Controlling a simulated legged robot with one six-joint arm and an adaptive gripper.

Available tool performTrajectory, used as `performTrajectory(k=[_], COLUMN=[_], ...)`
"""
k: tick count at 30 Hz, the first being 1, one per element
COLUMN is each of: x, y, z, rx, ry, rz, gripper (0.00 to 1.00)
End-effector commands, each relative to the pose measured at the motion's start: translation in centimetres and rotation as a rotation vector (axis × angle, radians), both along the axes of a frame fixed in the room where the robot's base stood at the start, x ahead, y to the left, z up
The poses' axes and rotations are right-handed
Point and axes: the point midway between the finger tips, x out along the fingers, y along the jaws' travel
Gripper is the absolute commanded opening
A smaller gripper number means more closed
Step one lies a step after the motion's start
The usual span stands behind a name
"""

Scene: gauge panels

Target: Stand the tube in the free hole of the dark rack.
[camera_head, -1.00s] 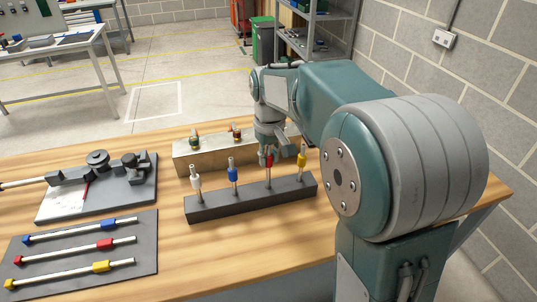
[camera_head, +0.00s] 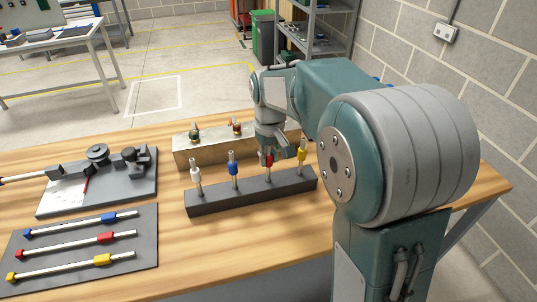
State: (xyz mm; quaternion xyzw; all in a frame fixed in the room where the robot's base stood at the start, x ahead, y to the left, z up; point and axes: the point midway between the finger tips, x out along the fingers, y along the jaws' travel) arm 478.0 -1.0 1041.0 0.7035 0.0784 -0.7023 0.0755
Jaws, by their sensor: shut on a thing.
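The dark rack (camera_head: 208,205) is a long block on the wooden bench. A white-collared tube (camera_head: 196,174), a blue-collared tube (camera_head: 233,168) and a yellow-collared tube (camera_head: 301,153) stand upright in it. A red-collared tube (camera_head: 268,161) is upright between the blue and yellow ones, its lower end at the rack's top. My gripper (camera_head: 270,154) is shut on the red-collared tube from above and behind. The fingers partly hide its top. I cannot tell how deep its lower end sits in the hole.
A pale metal block (camera_head: 207,155) with small coloured fittings stands just behind the rack. A bending tool on a plate (camera_head: 105,190) is at the left. A grey board (camera_head: 140,236) with three collared rods lies at front left. Bare bench lies in front of the rack.

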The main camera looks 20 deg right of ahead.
Motion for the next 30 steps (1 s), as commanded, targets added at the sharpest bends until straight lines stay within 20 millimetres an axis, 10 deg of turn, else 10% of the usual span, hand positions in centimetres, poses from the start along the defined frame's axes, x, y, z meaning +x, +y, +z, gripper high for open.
performTrajectory(k=[3,17,30], x=[0.0,0.0,0.1], y=[0.0,0.0,0.0], z=[0.0,0.6,9.0], rx=[0.000,0.000,0.000], ry=[0.000,-0.001,-0.003], rz=[0.000,0.000,0.000], gripper=[0.71,0.71,0.71])
